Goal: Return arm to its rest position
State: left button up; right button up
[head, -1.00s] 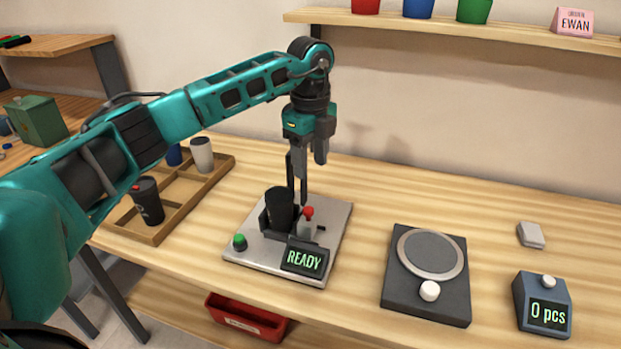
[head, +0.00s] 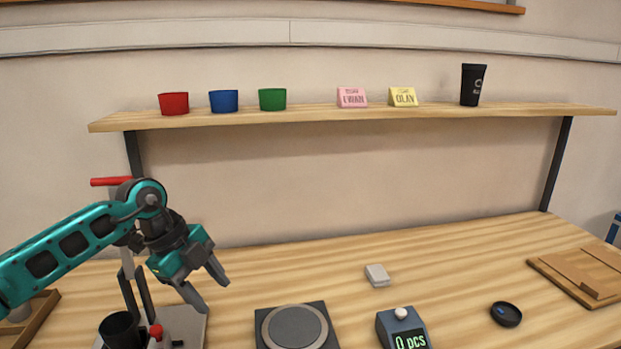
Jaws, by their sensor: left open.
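My left gripper (head: 207,289) is at the lower left of the head view. It is open and empty, tilted down to the right, with its fingers spread above the table. A black cup (head: 120,330) sits in the laser marker (head: 190,326) below and to the left of the gripper. The gripper appears apart from the cup. The marker's lower part is cut off by the frame edge, and my arm hides part of its column. My right gripper is not in view.
The scale (head: 297,328) and the counter box (head: 402,328) stand right of the marker. A small grey block (head: 377,275), a black lid (head: 506,314) and a wooden tray (head: 576,283) lie farther right. The shelf (head: 330,115) holds bins, name cards and a black cup (head: 473,85).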

pick_arm(q)
jog(key=s+d+r+m+t+h, duration=0.1)
jog(key=s+d+h, duration=0.1)
jog(key=d+h, duration=0.45)
jog(key=s+d+r+m+h, duration=0.2)
jog(key=d+h, duration=0.1)
jog(key=d, duration=0.7)
notch_tip(320, 180, up, 6)
jog(key=d+r+n+t+h, duration=0.1)
jog(key=d+n+t+h, duration=0.1)
jog(key=n+t+h, duration=0.4)
jog(key=s+a+f+n+t+y, duration=0.3)
jog(key=a+f+n+t+y, duration=0.65)
jog(key=a+n+y, duration=0.75)
jog(key=s+a+f+n+g+y, duration=0.1)
jog(key=s+f+g, duration=0.65)
jog(key=s, duration=0.35)
jog(key=s+a+f+g+y, duration=0.2)
jog(key=s+f+g, duration=0.5)
jog(key=s, duration=0.4)
jog(key=w+d+f+t+h, duration=0.2)
jog(key=w+f+t, duration=0.4)
jog(key=f, duration=0.4)
jog(key=shift+w+d+f+t, duration=0.15)
jog(key=shift+w+d+t, duration=0.1)
jog(key=shift+d+t, duration=0.6)
